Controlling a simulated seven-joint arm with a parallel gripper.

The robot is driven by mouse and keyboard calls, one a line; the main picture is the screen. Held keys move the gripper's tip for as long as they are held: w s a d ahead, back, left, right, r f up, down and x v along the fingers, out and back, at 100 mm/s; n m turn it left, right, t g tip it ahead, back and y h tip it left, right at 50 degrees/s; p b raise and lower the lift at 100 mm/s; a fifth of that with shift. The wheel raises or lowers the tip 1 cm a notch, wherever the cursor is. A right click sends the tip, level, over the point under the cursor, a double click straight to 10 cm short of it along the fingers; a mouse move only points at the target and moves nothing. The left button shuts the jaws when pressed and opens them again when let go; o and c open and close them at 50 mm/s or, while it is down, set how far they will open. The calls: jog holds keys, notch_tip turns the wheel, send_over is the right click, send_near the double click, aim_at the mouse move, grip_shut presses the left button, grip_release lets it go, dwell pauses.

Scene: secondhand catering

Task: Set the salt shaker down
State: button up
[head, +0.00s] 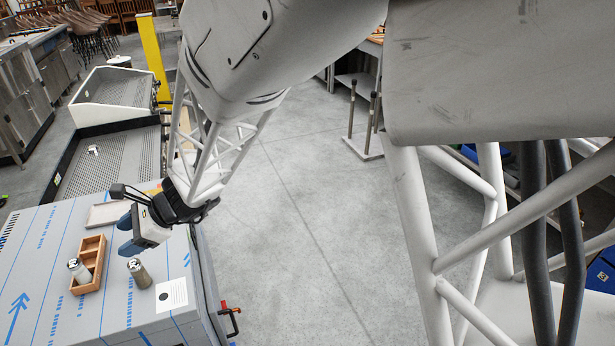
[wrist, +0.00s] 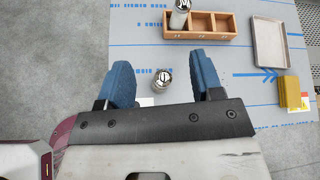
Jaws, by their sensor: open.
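A shaker with a metal cap and darker, olive-grey body (head: 139,274) stands upright on the blue-marked table top. In the wrist view, this shaker (wrist: 162,82) shows in the gap between my fingers, seen mostly from above. My gripper (head: 128,238) is open, its blue fingers (wrist: 163,80) apart on either side of the shaker in that picture and not visibly touching it. A second, paler shaker (head: 79,270) stands in an end compartment of the wooden caddy (head: 92,262); it also shows in the wrist view (wrist: 180,16). I cannot read which is salt.
A shallow grey tray (wrist: 270,45) lies beyond the caddy, with a yellow block (wrist: 290,92) beside it. A white card with a black dot (head: 171,295) lies near the table edge. Bare table surrounds the standing shaker.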

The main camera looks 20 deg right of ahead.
jog(key=s+d+r+n+h, duration=0.3)
jog(key=s+d, duration=0.5)
jog(key=d, duration=0.3)
jog(key=s+d+r+n+t+h, duration=0.1)
jog(key=s+d+r+n+h, duration=0.3)
jog(key=s+d+n, duration=0.3)
jog(key=s+d+r+n+h, duration=0.3)
jog(key=s+d, duration=0.6)
jog(key=d, duration=0.8)
jog(key=n+h, duration=0.2)
jog(key=shift+s+r+n, duration=0.3)
